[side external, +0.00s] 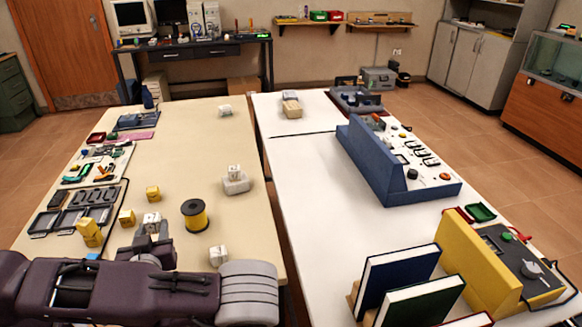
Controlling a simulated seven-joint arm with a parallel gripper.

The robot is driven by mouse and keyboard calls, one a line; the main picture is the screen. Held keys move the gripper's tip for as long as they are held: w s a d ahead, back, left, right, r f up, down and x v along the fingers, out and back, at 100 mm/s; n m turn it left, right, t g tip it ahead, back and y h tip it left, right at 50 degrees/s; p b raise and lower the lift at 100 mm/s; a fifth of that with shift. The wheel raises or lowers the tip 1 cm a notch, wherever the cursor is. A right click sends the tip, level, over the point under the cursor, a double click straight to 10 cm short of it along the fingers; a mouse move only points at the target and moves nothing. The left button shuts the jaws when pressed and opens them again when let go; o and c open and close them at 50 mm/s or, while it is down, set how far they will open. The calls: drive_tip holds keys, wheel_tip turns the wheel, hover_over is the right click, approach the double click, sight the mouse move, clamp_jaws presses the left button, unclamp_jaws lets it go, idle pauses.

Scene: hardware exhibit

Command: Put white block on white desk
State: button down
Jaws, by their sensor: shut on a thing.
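My gripper (150,238) is low over the cream desk (185,140) at the near left, shut on a white block (151,220) with dark markings. The fingers partly hide the block, and I cannot tell whether it touches the desk. More white blocks are on the cream desk: one (218,255) to the right of my gripper, one (234,172) atop a pale grey piece, and one (225,110) farther back. The white desk (310,190) stands to the right, across a narrow gap.
A yellow spool (195,215) stands right of my gripper; yellow blocks (88,230) lie left. On the white desk are a blue panel (372,160), a yellow panel (480,260) and upright books (395,280). The white desk's left middle is clear.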

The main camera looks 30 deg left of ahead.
drive_tip(key=w+d+m+t+h, duration=0.1)
drive_tip(key=w, duration=0.1)
drive_tip(key=w+d+f+m+t+h, duration=0.1)
drive_tip(key=w+d, duration=0.1)
drive_tip(key=w+d+t+h, duration=0.1)
drive_tip(key=w+d, duration=0.1)
drive_tip(key=shift+w+d+f+m, duration=0.2)
drive_tip(key=shift+f+m, duration=0.15)
drive_tip(key=shift+m, duration=0.05)
drive_tip(key=w+d+m+h, duration=0.1)
drive_tip(key=w+d, duration=0.1)
drive_tip(key=w+d+m+t+h, duration=0.1)
drive_tip(key=w+d, duration=0.1)
drive_tip(key=d, duration=0.1)
drive_tip(key=w+d+m+t+h, duration=0.1)
drive_tip(key=w+d+h, duration=0.1)
drive_tip(key=d, duration=0.1)
drive_tip(key=shift+w+d+f+m, duration=0.1)
drive_tip(key=shift+w+f+m, duration=0.15)
drive_tip(key=shift+m, duration=0.05)
drive_tip(key=w+d+r+m+h, duration=0.1)
drive_tip(key=w+d+m+h, duration=0.4)
drive_tip(key=d, duration=0.5)
drive_tip(key=m+h, duration=0.3)
drive_tip(key=h, duration=0.3)
hover_over(326, 271)
drive_tip(key=shift+g, duration=0.3)
wheel_tip(326, 271, down, 7)
drive_tip(key=shift+f, duration=0.1)
drive_tip(key=shift+f, duration=0.2)
